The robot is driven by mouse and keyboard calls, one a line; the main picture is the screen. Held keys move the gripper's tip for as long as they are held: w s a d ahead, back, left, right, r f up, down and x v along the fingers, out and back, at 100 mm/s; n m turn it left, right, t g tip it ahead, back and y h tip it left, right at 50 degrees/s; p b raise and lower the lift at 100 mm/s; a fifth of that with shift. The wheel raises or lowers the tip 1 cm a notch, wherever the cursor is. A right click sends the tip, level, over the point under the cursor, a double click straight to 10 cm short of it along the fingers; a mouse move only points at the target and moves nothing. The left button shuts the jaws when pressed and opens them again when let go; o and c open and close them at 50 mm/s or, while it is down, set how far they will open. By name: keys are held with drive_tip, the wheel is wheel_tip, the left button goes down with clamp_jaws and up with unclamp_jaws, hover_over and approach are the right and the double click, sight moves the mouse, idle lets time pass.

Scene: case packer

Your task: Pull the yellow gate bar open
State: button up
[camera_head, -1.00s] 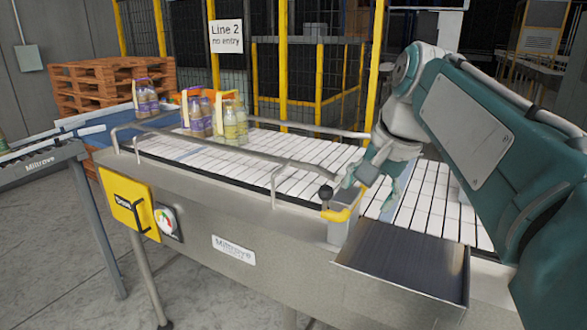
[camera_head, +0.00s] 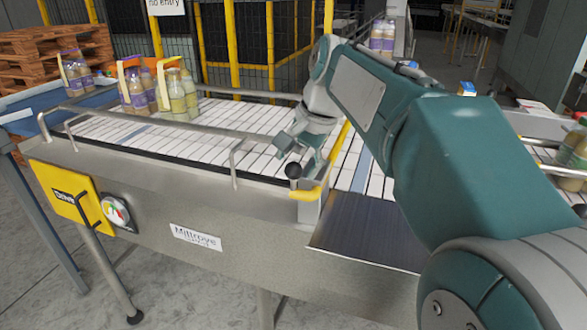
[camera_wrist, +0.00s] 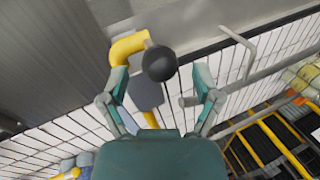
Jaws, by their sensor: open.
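The yellow gate bar (camera_head: 308,193) lies across the white slatted conveyor near its front end. Its near end bends over the steel side post, and a black ball knob (camera_head: 293,170) stands there. My gripper (camera_head: 302,158) is just above and beside the knob, open and empty. In the wrist view the bent yellow bar (camera_wrist: 127,46) and the black knob (camera_wrist: 159,63) show between the spread fingers of my gripper (camera_wrist: 161,76). The left finger overlaps the bar in that view; I cannot tell whether they touch. My arm and gripper hide part of the bar.
A dark chute plate (camera_head: 365,230) juts out right of the post. More bottles (camera_head: 575,150) sit at the far right.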

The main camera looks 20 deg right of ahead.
drive_tip(key=shift+x, duration=1.05)
clamp_jaws()
